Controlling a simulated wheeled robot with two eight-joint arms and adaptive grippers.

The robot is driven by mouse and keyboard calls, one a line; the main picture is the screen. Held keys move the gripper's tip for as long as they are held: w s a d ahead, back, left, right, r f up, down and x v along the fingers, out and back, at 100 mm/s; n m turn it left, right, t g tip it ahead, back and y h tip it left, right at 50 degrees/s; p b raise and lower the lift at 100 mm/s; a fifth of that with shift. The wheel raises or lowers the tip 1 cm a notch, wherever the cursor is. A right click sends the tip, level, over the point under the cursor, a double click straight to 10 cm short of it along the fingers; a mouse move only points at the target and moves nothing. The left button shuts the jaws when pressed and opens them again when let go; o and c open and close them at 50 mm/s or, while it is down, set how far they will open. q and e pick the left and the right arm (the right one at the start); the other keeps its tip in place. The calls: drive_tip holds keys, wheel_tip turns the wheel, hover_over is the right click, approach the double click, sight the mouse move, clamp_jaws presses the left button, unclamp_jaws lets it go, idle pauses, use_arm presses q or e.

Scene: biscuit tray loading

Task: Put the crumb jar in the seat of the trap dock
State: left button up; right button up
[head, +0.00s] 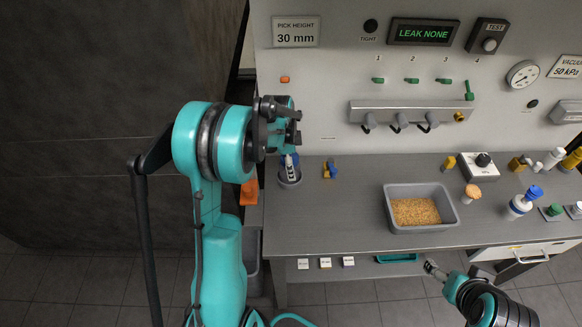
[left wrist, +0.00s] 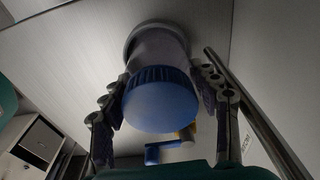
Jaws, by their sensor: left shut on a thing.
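My left gripper (head: 290,160) is shut on the crumb jar, above the left end of the bench. In the left wrist view the jar has a ribbed blue lid (left wrist: 160,98) and a grey body (left wrist: 158,52), with a finger on each side. In the head view the gripper mostly hides the jar. A round grey cup (head: 289,181), which looks like the seat of the trap dock, is directly below the fingers. Its pale rim (left wrist: 133,35) surrounds the jar's far end; I cannot tell if the jar rests in it. My right gripper (head: 433,268) is in front of the bench, its jaws unclear.
A blue and yellow valve (head: 329,168) stands just right of the cup. A grey tray (head: 392,222) of crumbs is mid-bench. Bottles, a knob box (head: 481,167) and fittings crowd the right. Bare bench lies between the valve and the tray.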

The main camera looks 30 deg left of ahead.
use_arm(q)
drive_tip(key=shift+f, duration=0.2)
drive_tip(key=o, duration=1.2)
